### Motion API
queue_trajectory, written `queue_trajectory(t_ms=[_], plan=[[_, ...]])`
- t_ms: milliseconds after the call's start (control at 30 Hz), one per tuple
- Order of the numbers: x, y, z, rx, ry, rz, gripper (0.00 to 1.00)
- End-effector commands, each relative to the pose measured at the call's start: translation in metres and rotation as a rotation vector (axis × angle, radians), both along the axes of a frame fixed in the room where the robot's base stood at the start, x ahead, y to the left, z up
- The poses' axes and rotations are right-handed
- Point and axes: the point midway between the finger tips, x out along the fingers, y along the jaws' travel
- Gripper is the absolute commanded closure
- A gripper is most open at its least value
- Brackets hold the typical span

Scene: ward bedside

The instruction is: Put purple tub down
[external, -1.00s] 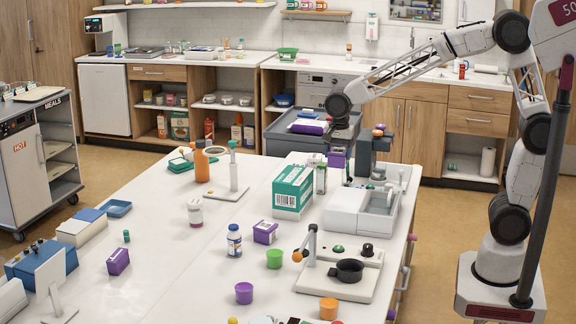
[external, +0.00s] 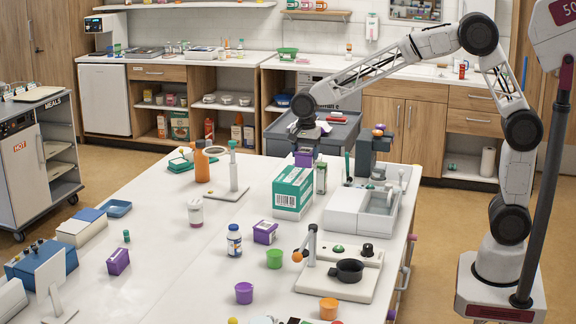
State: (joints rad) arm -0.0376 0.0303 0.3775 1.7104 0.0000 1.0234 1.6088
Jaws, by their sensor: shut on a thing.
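My gripper (external: 303,149) is at the far end of the white table, shut on a purple tub (external: 304,160) and pointing down. The tub hangs beneath the fingers, just behind the green-and-white box (external: 292,190). I cannot tell how high it is above the table (external: 190,262). Its lower part is partly hidden by the box. Another purple tub (external: 244,293) stands upright near the front of the table, away from my gripper.
A white double basin unit (external: 345,213) and a grey-blue stand (external: 366,155) are right of the box. An orange bottle (external: 201,163) and a tall-post stand (external: 233,168) are to the left. A grey cart (external: 345,132) is behind. The table's left middle is mostly clear.

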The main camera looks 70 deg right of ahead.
Motion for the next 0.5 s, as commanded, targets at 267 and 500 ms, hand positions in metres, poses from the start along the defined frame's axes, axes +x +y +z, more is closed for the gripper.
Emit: queue_trajectory(t_ms=[267,500], plan=[[0.033,0.001,-0.003,0.000,-0.001,0.000,0.61],[0.044,0.002,-0.003,0.000,-0.001,0.000,0.61]])
